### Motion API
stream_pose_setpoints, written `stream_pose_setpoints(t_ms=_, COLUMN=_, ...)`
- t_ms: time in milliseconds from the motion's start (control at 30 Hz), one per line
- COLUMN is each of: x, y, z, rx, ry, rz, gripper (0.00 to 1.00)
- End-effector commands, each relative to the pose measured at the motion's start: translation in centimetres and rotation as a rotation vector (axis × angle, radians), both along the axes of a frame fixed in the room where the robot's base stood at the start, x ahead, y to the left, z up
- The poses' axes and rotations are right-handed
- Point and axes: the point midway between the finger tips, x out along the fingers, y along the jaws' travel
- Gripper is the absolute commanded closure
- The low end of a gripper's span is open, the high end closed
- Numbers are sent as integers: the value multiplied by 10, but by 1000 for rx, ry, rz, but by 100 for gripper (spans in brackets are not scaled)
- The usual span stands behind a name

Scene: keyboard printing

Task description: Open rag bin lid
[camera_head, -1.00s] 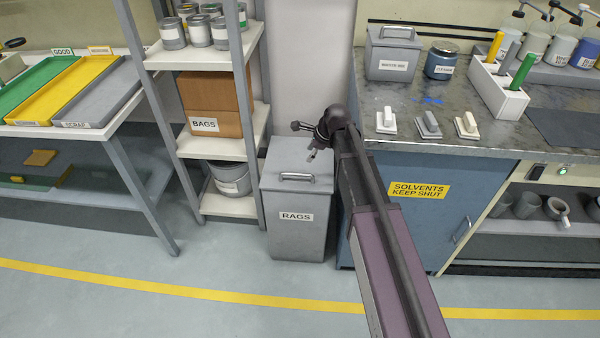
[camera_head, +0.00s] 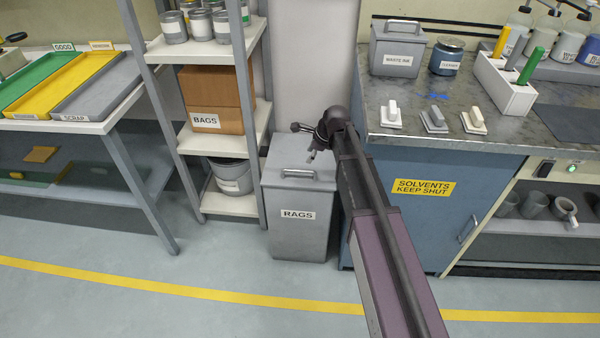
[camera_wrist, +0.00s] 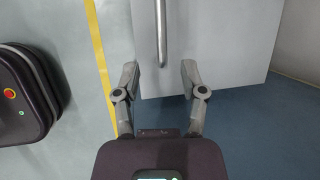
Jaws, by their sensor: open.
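The rag bin (camera_head: 296,225) is a grey box labelled RAGS, standing on the floor between a shelf rack and a blue cabinet. Its lid (camera_head: 275,160) is shut, with a metal bar handle (camera_head: 299,173) on top. My gripper (camera_head: 303,141) is above the lid's back part, behind the handle in the picture. In the wrist view, my gripper (camera_wrist: 159,70) is open and empty, with its fingers spread over the edge of the lid (camera_wrist: 222,45). The handle (camera_wrist: 161,30) shows at the top, lined up with the gap between the fingers. Contact cannot be told.
The shelf rack (camera_head: 188,105) stands close on the left, with a box labelled BAGS (camera_head: 214,100). The blue cabinet (camera_head: 405,215) and its worktop stand close on the right. The floor in front of the bin, with a yellow line (camera_head: 200,294), is clear.

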Motion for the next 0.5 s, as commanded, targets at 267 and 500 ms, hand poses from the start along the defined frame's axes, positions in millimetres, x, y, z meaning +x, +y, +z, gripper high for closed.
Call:
stream_pose_setpoints(t_ms=267, x=5, y=8, z=-25, rx=0, ry=0, rz=-1, gripper=46)
stream_pose_setpoints(t_ms=500, x=9, y=16, z=-43, rx=-1, ry=0, rz=-1, gripper=46)
